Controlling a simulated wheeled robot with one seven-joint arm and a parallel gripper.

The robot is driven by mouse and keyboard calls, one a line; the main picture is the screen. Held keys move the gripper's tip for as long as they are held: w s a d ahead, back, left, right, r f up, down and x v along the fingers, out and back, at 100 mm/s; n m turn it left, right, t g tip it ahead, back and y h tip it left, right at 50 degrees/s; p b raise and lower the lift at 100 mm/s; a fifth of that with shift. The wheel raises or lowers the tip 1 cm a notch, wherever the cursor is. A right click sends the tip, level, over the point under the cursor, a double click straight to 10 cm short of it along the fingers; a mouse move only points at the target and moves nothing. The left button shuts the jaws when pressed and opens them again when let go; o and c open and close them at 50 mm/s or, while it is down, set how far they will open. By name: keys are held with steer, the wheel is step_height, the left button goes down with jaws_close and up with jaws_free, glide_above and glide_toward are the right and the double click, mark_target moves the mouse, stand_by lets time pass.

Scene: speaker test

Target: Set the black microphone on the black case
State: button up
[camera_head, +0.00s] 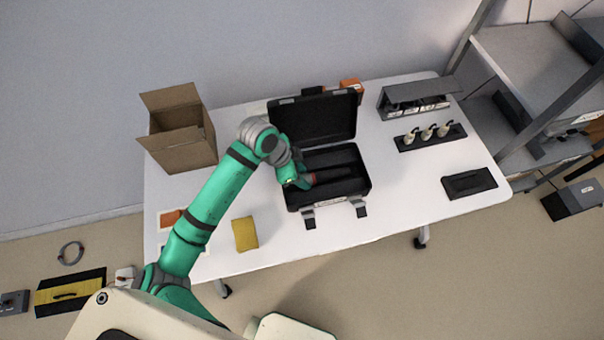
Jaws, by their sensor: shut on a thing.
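The black case (294,197) stands open on the white table, with its lid (312,118) raised at the back. My gripper (312,179) is over the left part of the open case. It is shut on a dark, long thing, which looks like the black microphone (335,173). The microphone points to the right over the case's dark inside. It is hard to tell from the dark lining, and I cannot tell whether it touches the case. My fingertips are small and partly hidden.
An open cardboard box (182,150) stands at the table's left. A yellow item (245,234) lies near the front edge. To the right are a grey rack (418,97), a black strip with several pale items (430,138) and a black tray (469,183). Shelving stands beyond the right edge.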

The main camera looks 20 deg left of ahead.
steer(key=shift+f, duration=0.3)
steer(key=shift+s+f, duration=0.1)
steer(key=shift+f, duration=0.05)
steer(key=o, duration=1.3)
steer(key=shift+f, duration=0.1)
steer(key=shift+r, duration=0.6)
steer(key=v, duration=1.2)
steer(key=shift+w+r, duration=0.15)
steer(key=shift+w, duration=0.1)
